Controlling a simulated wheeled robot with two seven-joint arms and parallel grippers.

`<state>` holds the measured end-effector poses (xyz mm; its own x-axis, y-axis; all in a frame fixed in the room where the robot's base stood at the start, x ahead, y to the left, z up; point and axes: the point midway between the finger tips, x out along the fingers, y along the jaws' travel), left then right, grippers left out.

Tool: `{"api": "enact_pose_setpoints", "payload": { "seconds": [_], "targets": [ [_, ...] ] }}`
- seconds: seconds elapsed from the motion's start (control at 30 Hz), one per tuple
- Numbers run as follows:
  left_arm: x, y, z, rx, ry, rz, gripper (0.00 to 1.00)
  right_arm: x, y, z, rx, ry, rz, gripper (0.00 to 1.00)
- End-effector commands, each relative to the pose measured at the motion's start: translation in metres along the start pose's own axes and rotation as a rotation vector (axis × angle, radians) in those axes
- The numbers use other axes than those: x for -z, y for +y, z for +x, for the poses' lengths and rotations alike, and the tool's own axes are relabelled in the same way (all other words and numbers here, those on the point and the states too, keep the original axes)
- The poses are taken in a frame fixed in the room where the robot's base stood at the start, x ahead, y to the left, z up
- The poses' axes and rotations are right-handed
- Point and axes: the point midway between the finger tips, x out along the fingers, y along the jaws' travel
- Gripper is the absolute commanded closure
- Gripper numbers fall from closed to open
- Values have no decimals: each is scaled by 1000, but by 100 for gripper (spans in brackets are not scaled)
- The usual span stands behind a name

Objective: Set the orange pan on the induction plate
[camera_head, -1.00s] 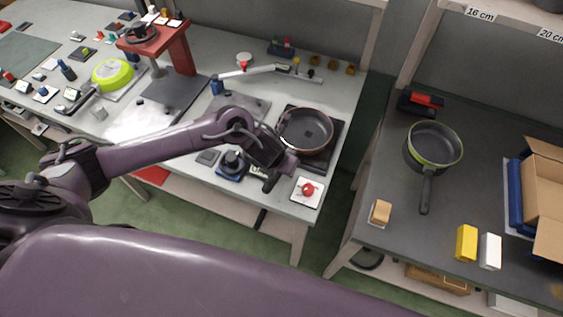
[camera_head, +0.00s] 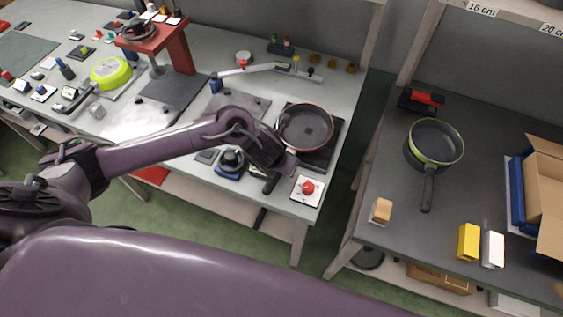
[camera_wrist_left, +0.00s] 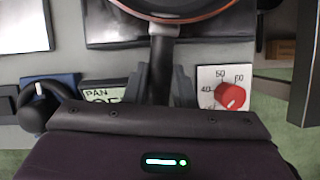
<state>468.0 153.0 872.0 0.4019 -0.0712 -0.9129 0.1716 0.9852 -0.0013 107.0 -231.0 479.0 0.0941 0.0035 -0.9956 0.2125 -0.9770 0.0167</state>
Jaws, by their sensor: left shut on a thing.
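The orange-rimmed dark pan (camera_head: 305,125) is over the black induction plate (camera_head: 322,158) at the right end of the light workbench. I cannot tell whether its base touches the plate. It covers much of the plate, whose right and front edges show. In the left wrist view the pan's copper-orange rim (camera_wrist_left: 185,17) is at the top, with its handle (camera_wrist_left: 163,55) running down between the fingers. My left gripper (camera_wrist_left: 161,88) is shut on the handle; in the head view the gripper (camera_head: 277,172) is at the pan's front left. My right gripper is not in view.
A red knob (camera_head: 308,188) on a white panel sits in front of the plate. A blue-based dial (camera_head: 231,163) is left of the gripper. A green-rimmed pan (camera_head: 433,145) lies on the separate dark table at right. A red stand (camera_head: 178,55) rises behind my arm.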

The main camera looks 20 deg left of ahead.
Motion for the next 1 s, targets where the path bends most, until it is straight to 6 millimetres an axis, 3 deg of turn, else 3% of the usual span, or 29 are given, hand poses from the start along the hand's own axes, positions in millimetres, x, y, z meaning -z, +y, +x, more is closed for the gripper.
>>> {"api": "enact_pose_setpoints", "payload": {
  "seconds": [0.1, 0.13, 0.33, 0.87, 1.0],
  "targets": [
    [8, 0, 4, -1, 17, 6, 100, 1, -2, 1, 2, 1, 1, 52],
    [8, 0, 4, -1, 17, 6, 75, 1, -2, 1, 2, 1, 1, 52],
    [6, 2, 3, -5, 13, 4, 51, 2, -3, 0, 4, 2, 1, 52],
    [1, 7, 2, -17, 4, -1, 51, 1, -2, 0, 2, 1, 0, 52],
    [-1, 6, -7, -15, 0, -1, 51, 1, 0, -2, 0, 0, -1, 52]
  ]
}}
